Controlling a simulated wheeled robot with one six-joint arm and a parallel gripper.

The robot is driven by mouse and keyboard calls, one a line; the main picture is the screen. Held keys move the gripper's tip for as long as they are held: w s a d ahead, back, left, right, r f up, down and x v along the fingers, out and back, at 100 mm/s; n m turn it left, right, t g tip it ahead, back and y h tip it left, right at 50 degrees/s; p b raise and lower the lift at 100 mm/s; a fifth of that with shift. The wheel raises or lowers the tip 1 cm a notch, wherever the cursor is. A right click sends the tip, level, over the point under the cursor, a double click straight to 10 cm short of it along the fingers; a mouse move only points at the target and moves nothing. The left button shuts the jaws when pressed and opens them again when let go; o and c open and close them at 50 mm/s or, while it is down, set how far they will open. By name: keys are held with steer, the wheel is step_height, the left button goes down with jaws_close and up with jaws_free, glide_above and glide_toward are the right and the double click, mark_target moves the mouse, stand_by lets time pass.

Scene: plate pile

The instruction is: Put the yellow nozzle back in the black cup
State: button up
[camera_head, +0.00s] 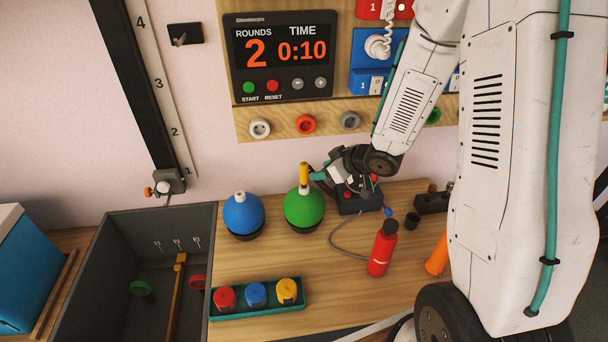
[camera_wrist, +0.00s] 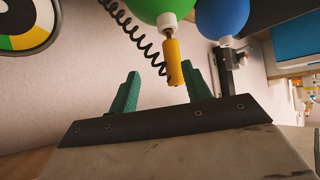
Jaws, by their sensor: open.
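The yellow nozzle (camera_head: 304,173) stands upright on the white neck of the green ball (camera_head: 304,208). In the wrist view, which looks upside down, the nozzle (camera_wrist: 174,62) hangs from that neck by a thin brass stem. My gripper (camera_head: 318,174) is just right of the nozzle, open, with teal fingers. In the wrist view my gripper (camera_wrist: 160,72) shows both fingers apart, with the nozzle's end close to the right fingertip; I cannot tell whether it lies between them. A small black cup (camera_head: 412,220) stands on the table, right of the red bottle.
The blue ball (camera_head: 242,215) stands left of the green one. A red bottle (camera_head: 383,248), an orange cylinder (camera_head: 437,254) and a green tray (camera_head: 258,314) with coloured caps are nearer. A dark coiled hose (camera_wrist: 137,33) hangs behind the nozzle. Bare wood lies between tray and bottle.

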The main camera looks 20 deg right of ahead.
mark_target(304, 178)
steer(key=shift+y, duration=0.7)
steer(key=x, duration=0.2)
steer(key=a+x, duration=0.1)
steer(key=x, duration=0.2)
steer(key=r+x, duration=0.1)
steer(key=x, duration=0.2)
steer(key=shift+a, duration=0.25)
jaws_close()
